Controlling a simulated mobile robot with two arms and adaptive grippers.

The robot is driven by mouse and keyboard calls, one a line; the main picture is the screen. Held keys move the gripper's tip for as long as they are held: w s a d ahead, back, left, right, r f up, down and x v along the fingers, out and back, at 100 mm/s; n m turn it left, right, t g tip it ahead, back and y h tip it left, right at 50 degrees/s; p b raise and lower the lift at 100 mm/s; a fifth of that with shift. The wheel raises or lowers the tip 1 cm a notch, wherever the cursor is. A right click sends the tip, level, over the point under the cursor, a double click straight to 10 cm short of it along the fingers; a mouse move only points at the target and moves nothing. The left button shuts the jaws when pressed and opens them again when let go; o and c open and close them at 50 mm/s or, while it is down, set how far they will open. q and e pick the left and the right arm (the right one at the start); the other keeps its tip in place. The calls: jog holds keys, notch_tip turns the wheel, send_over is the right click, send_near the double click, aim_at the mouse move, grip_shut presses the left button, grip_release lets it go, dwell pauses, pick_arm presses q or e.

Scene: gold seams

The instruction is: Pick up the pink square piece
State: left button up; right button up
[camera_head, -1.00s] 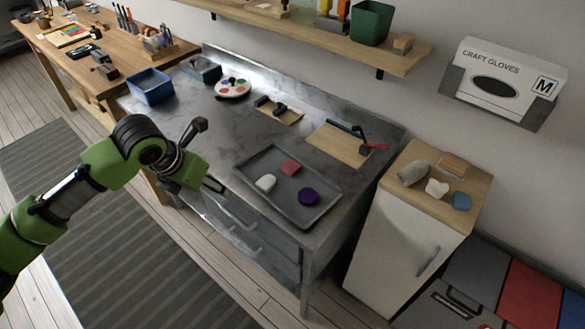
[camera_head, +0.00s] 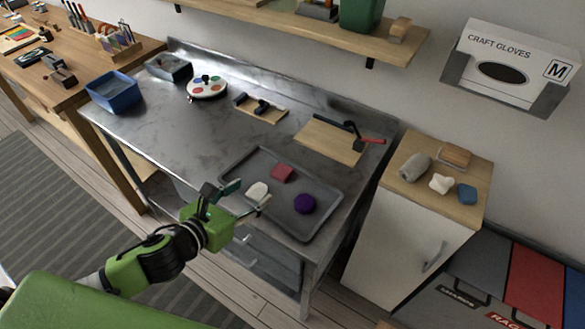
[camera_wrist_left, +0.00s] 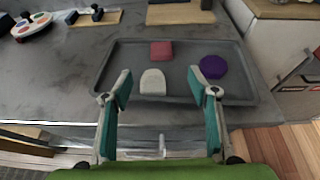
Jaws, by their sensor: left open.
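The pink square piece (camera_head: 283,173) lies flat on the grey tray (camera_head: 322,224) on the metal worktop. In the left wrist view the pink square piece (camera_wrist_left: 161,51) is near the tray's far side, behind a white round-ended piece (camera_wrist_left: 153,82). A purple piece (camera_wrist_left: 213,67) lies to its right. My left gripper (camera_head: 246,200) is open and empty at the front left edge of the tray, apart from the pink piece. In the left wrist view its teal-padded fingers (camera_wrist_left: 160,100) stand either side of the white piece's line. My right gripper is not in view.
A cutting board with a red-handled tool (camera_head: 372,140) lies behind the tray. A paint palette (camera_head: 207,88) and a blue bin (camera_head: 114,92) stand at the left. A white cabinet (camera_head: 400,235) stands at the right. The worktop left of the tray is clear.

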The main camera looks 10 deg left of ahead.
pick_arm(q)
jog(key=shift+w+d, duration=0.15)
jog(key=shift+d, duration=0.05)
send_near(279, 174)
jog(key=x, duration=0.3)
jog(key=shift+w+d+r+p, duration=0.1)
jog(key=shift+w+d+p, duration=0.15)
jog(key=shift+w+p, duration=0.15)
jog(key=shift+f+p+x, duration=0.2)
jog(key=shift+p+x, duration=0.2)
jog(key=shift+x, duration=2.3)
jog(key=shift+a, duration=0.15)
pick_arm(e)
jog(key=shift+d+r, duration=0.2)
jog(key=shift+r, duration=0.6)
pick_arm(q)
jog(key=shift+s, duration=0.1)
jog(key=shift+c, duration=0.3)
jog(key=c, duration=1.2)
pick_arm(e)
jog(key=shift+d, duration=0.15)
